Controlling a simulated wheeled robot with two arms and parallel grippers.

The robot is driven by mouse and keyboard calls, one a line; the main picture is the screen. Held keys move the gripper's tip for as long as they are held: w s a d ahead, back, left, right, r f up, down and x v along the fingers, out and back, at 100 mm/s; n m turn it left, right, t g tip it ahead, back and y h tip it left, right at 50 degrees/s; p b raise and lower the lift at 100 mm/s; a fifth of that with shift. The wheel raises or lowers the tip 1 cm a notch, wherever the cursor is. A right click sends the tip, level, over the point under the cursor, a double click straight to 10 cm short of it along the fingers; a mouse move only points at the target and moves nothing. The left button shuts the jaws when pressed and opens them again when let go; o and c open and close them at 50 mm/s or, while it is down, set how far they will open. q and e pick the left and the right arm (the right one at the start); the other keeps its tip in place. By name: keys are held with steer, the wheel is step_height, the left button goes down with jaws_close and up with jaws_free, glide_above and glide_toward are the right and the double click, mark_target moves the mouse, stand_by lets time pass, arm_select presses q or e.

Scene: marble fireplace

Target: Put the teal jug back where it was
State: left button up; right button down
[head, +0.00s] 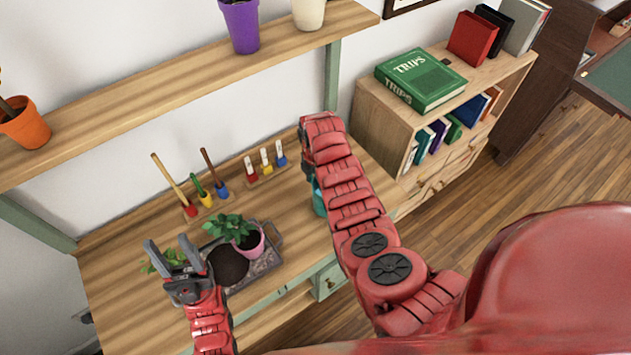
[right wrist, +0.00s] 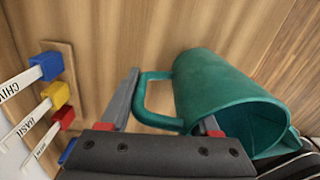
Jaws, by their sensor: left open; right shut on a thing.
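The teal jug (right wrist: 225,95) fills the right side of the right wrist view, with its open mouth toward the lower right. My right gripper (right wrist: 172,98) is shut on the jug's handle, with one finger on each side of it. In the head view only a sliver of the jug (head: 319,198) shows beside my right arm, which hides the rest and the right fingers. I cannot tell whether the jug touches the tabletop. My left gripper (head: 168,247) is open and empty, above the left part of the bench near the tray.
A tray (head: 268,264) on the wooden bench (head: 125,280) bears a pink pot (head: 250,243) with a plant and dark soil. Behind it stand a rack of hand tools (head: 207,207) and a rack of plant labels (head: 268,175). A shelf (head: 160,85) with pots overhangs the bench. A bookcase (head: 385,130) stands right.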

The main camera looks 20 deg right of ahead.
steer(key=shift+f, duration=0.65)
steer(key=shift+f, duration=0.1)
steer(key=shift+f, duration=0.15)
steer(key=shift+c, duration=0.6)
jaws_free()
